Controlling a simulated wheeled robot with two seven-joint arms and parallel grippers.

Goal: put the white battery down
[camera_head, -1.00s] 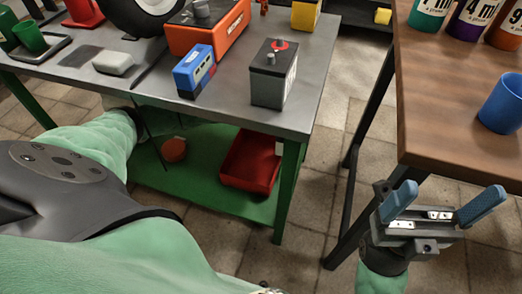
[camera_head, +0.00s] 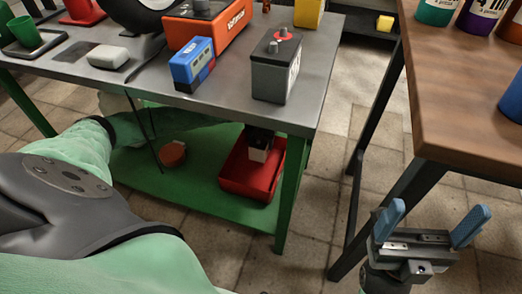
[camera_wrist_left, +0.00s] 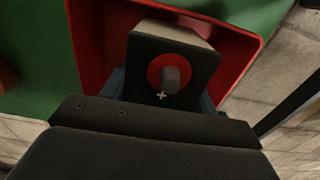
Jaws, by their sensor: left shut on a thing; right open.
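The white battery (camera_head: 259,152) has a pale body and a dark top. In the head view it shows at the red bin (camera_head: 233,184) on the green lower shelf, below the tabletop edge. In the left wrist view its black end (camera_wrist_left: 150,58) carries a red-ringed terminal, and the bin's red wall (camera_wrist_left: 100,40) surrounds it. My left gripper (camera_wrist_left: 162,97) is shut on the battery. I cannot tell whether the battery touches the bin floor. My right gripper (camera_head: 428,228) is open and empty, beside the wooden table.
A grey-and-black battery (camera_head: 275,68), a blue box (camera_head: 192,64) and an orange box (camera_head: 206,25) stand on the metal tabletop (camera_head: 228,92) above. A round reddish object (camera_head: 172,154) lies left of the bin. The wooden table (camera_head: 462,95) is at right.

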